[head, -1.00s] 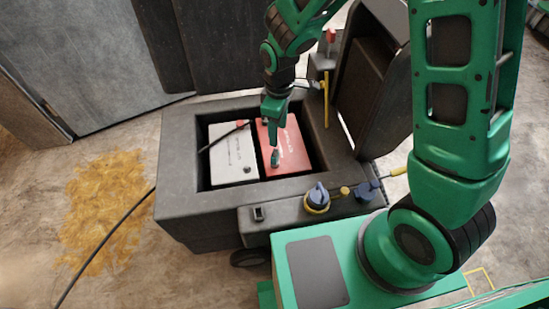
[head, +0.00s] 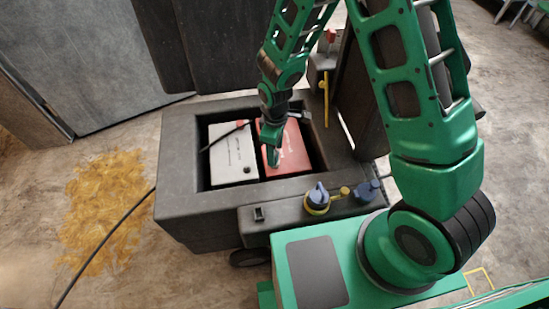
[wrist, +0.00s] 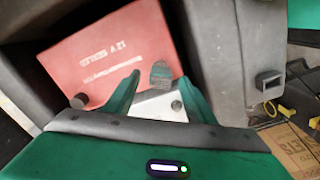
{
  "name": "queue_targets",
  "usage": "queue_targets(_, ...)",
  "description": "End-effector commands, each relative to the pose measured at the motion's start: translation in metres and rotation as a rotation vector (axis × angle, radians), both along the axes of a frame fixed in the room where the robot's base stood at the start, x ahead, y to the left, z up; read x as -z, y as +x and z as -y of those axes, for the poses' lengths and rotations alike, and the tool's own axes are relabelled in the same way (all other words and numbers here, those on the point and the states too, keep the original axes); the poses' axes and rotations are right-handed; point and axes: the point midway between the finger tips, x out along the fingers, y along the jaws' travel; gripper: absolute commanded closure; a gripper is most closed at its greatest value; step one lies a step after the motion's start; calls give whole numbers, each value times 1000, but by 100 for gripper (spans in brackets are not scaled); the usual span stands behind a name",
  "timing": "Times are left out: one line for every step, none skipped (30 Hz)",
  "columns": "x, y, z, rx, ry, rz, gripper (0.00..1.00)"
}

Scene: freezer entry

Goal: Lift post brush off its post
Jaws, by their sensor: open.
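The post brush (wrist: 160,74) shows in the wrist view as a small grey, ribbed-topped piece at the lower edge of the red battery (wrist: 112,52). The post under it is hidden. My gripper (wrist: 158,90) is open, with one green finger on each side of the brush in that picture. I cannot tell whether they touch it. In the head view my gripper (head: 272,150) points down over the red battery (head: 292,152), hiding most of the brush area.
A white battery (head: 232,155) lies beside the red one, inside the dark box (head: 180,190) with raised walls. A black cable (head: 110,236) runs into it. Blue-and-yellow connectors (head: 318,195) sit on the front ledge. An upright panel stands at the right.

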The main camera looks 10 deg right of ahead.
Motion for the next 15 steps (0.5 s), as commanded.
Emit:
queue_targets(6, -1, 0, 0, -1, -3, 50)
queue_targets(8, 0, 0, 0, 0, -1, 50)
queue_targets(10, 0, 0, 0, 0, 0, 50)
queue_targets(12, 0, 0, 0, 0, 0, 50)
queue_targets(13, 0, 0, 0, 0, 0, 50)
queue_targets(13, 0, 0, 0, 0, 0, 50)
queue_targets(14, 0, 0, 0, 0, 0, 50)
queue_targets(14, 0, 0, 0, 0, 0, 50)
queue_targets(14, 0, 0, 0, 0, 0, 50)
queue_targets(13, 0, 0, 0, 0, 0, 50)
queue_targets(13, 0, 0, 0, 0, 0, 50)
queue_targets(13, 0, 0, 0, 0, 0, 50)
queue_targets(13, 0, 0, 0, 0, 0, 57)
queue_targets(13, 0, 0, 0, 0, 0, 64)
queue_targets(13, 0, 0, 0, 0, 0, 74)
